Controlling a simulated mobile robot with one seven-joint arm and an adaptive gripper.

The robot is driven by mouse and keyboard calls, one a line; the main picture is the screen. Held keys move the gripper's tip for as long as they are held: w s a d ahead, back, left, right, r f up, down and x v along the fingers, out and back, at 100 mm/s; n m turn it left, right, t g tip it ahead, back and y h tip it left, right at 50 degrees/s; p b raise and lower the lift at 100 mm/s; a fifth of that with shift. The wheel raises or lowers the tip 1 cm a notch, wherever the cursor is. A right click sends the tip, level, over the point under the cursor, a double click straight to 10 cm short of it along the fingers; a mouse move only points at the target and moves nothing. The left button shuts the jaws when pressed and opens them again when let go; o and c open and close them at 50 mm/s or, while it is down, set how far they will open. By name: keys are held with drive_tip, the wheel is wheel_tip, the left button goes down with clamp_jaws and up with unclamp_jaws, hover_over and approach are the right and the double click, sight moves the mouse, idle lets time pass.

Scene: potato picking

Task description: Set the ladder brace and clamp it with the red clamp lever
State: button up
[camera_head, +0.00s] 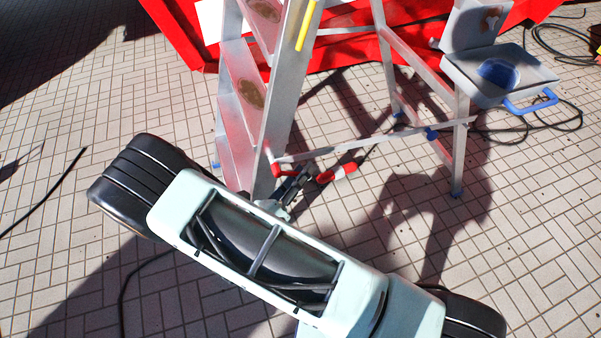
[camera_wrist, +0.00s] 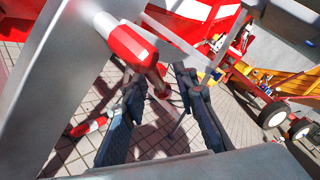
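The silver stepladder (camera_head: 287,85) stands open on the tiles. Its brace (camera_head: 400,132) is a thin metal bar running from the stepped side to the rear leg. The red clamp lever (camera_head: 291,171) sits on the ladder rail at the brace's left end. In the wrist view the red clamp lever (camera_wrist: 130,43) shows large, on the ladder rail (camera_wrist: 70,75), with its red arm pointing down and right. My gripper (camera_wrist: 158,88) is open, its dark fingers on either side of the lever's lower end; contact cannot be told. In the head view my gripper (camera_head: 292,186) is partly hidden by my arm.
A red and white piece (camera_head: 337,173) shows right of my gripper. A grey tray with a blue bowl (camera_head: 498,72) and blue handle is at the upper right. Cables (camera_head: 545,122) lie on the floor. A red structure (camera_head: 345,52) stands behind the ladder.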

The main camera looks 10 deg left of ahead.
drive_tip(key=shift+c, duration=0.5)
clamp_jaws()
